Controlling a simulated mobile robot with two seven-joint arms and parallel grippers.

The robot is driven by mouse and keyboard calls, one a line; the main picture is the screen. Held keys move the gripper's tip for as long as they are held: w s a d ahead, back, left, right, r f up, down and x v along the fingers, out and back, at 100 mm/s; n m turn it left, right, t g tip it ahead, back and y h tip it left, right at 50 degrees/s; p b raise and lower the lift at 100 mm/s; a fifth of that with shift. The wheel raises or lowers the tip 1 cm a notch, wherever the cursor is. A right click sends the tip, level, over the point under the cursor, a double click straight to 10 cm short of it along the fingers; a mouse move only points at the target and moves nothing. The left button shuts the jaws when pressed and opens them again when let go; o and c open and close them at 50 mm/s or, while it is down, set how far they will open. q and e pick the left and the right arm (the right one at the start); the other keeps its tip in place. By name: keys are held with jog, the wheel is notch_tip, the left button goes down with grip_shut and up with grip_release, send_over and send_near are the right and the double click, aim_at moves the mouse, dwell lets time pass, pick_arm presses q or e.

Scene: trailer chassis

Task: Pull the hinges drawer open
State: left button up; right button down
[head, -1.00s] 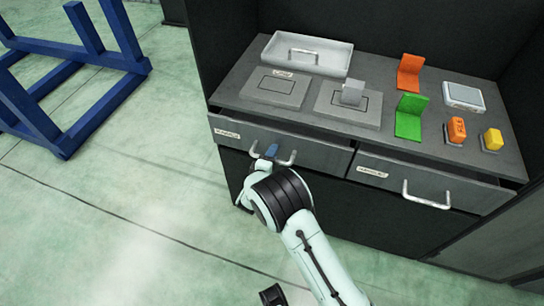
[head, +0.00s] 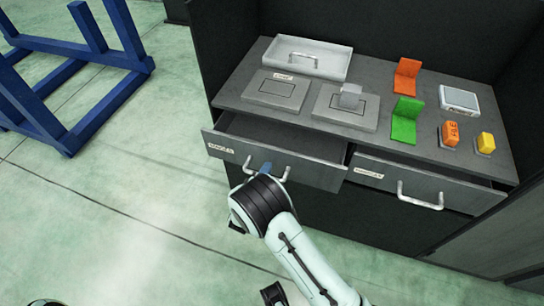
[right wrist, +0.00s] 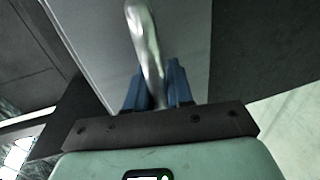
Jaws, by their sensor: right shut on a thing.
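The hinges drawer (head: 310,169) is the left one of two under the workbench top. It stands partly open, and its dark inside shows behind the front. Its label (head: 221,149) is at the front's left end. My right gripper (head: 265,169) is at the drawer's metal bar handle (head: 283,174). In the right wrist view the blue fingers (right wrist: 158,84) are shut around the handle bar (right wrist: 146,45), close to the drawer front. In the head view my wrist hides part of the handle. My left gripper is not in view.
The right drawer (head: 425,187), with its own handle (head: 420,197), is slightly open. The bench top (head: 235,90) holds a grey tray (head: 330,58), orange and green brackets (head: 405,120) and small blocks. A blue frame (head: 110,110) stands at left. The floor in front is clear.

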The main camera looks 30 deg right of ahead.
pick_arm(q)
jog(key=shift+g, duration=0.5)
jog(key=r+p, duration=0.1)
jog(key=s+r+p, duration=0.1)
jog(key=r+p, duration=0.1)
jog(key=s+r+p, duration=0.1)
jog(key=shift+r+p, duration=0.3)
jog(key=shift+p, duration=0.1)
pick_arm(e)
jog(key=f+v, duration=0.2)
jog(key=v, duration=0.8)
jog(key=f+v, duration=0.2)
jog(key=v, duration=0.8)
jog(key=shift+s+a, duration=0.3)
jog(key=shift+s, duration=0.1)
jog(key=c, duration=1.1)
grip_release()
